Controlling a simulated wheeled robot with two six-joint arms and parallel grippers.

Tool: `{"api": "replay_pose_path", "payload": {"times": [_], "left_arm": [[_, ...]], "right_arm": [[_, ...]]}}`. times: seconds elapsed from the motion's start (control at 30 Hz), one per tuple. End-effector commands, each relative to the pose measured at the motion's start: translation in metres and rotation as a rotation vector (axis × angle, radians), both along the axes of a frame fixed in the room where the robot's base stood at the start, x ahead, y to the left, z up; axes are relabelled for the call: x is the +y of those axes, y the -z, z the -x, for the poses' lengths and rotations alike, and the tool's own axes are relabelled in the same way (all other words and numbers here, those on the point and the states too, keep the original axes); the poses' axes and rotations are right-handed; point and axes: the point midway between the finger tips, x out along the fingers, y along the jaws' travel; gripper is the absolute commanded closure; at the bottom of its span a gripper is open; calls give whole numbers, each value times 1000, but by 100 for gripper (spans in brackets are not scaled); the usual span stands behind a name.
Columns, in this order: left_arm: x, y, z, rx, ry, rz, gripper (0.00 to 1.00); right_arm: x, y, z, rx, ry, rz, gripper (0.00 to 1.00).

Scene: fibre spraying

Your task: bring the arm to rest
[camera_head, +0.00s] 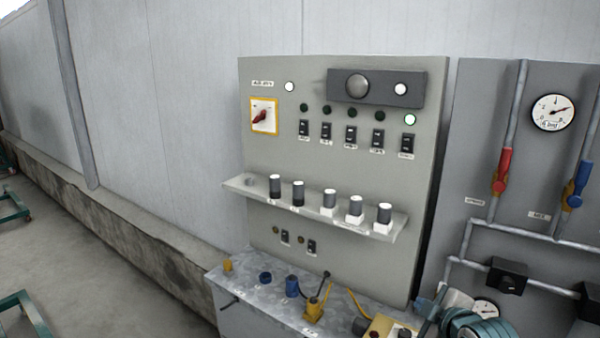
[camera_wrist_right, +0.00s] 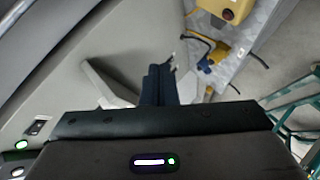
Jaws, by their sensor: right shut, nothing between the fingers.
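My right gripper (camera_wrist_right: 160,84) shows in the right wrist view, its two dark fingers close together with nothing seen between them. It is in front of the grey control panel (camera_wrist_right: 50,120) and near a pale bracket or shelf (camera_wrist_right: 105,85); I cannot tell the gap. In the head view I cannot make out either gripper. The control panel (camera_head: 285,160) stands upright in the middle of that view, with a red rotary switch (camera_head: 263,116), a row of black switches and one lit green-white lamp (camera_head: 410,120).
A shelf (camera_head: 320,208) with several dark knobs juts from the panel. Below is a metal bench top (camera_head: 250,280) with blue and yellow connectors. To the right are pipes with a red valve (camera_head: 502,170), a blue valve (camera_head: 574,187) and a gauge (camera_head: 553,112). Open floor (camera_head: 60,250) lies left.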

Motion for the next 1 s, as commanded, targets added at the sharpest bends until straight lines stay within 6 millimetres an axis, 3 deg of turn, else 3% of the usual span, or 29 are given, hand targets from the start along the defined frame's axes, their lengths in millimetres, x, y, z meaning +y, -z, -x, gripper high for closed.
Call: {"api": "replay_pose_path", "payload": {"times": [0.03,0.2,0.4,0.6,0.9,1.0], "left_arm": [[0,0,0,0,0,0,67],[0,0,1,2,0,0,67],[0,0,2,3,0,0,67],[0,0,3,4,0,0,67],[0,0,3,5,0,0,67],[0,4,3,4,0,0,67]], "right_arm": [[0,30,21,71,40,-47,100],[0,109,95,282,217,-213,100],[-3,173,187,490,454,-362,100],[-5,202,253,609,636,-442,100],[-8,223,329,724,858,-506,100],[-11,255,314,726,856,-502,100]]}}
